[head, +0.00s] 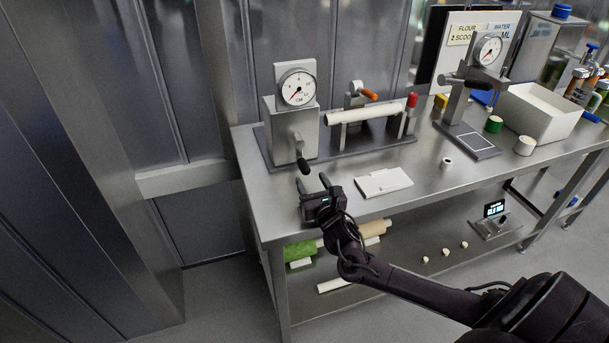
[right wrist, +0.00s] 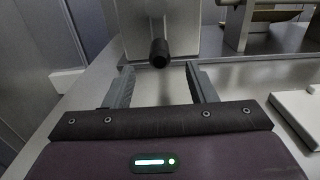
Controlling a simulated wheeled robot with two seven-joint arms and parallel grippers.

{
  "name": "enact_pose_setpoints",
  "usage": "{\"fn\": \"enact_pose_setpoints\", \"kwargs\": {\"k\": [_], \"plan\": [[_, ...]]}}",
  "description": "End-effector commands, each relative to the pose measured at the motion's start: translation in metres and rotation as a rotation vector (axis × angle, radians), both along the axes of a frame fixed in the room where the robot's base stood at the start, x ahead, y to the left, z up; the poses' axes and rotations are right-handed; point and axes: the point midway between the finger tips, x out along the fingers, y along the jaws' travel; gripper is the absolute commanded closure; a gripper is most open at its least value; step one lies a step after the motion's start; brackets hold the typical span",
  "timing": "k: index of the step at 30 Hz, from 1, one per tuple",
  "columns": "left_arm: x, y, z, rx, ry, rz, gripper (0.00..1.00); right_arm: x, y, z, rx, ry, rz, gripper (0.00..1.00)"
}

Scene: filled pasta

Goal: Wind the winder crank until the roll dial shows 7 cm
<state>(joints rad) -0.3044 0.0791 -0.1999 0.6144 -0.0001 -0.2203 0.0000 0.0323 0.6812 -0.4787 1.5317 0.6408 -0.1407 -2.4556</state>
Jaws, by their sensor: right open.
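The winder (head: 284,128) is a grey metal box at the left end of the steel table. Its round white roll dial (head: 298,88), marked CM, has a red needle pointing to the lower left; the reading is too small to tell. The crank (head: 299,145) hangs downward on the winder's front, with a black knob (head: 304,166) at its end. The knob also shows end-on in the right wrist view (right wrist: 160,53). My right gripper (head: 314,184) is open and empty, just in front of and below the knob, its fingers apart on either side. My left gripper is not in view.
A white roller (head: 362,114) on a stand lies right of the winder. A white block (head: 383,182) lies on the table right of my gripper. A second dial press (head: 470,95) and a white bin (head: 537,112) stand farther right. A lower shelf holds rolls.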

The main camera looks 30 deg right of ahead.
Motion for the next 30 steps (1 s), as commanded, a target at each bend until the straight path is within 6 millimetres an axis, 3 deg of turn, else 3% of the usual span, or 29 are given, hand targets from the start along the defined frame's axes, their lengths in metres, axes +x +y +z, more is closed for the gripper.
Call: {"fn": "enact_pose_setpoints", "kwargs": {"k": [4, 15, 30], "plan": [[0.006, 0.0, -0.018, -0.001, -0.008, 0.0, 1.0, 0.018, -0.004, -0.004, 0.001, -0.001, -0.001, 0.49], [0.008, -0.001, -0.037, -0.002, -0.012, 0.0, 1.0, 0.056, -0.013, -0.002, 0.001, -0.001, 0.0, 0.49], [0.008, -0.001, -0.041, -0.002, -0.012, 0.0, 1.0, 0.066, -0.015, 0.0, 0.001, 0.001, 0.001, 0.49]]}}
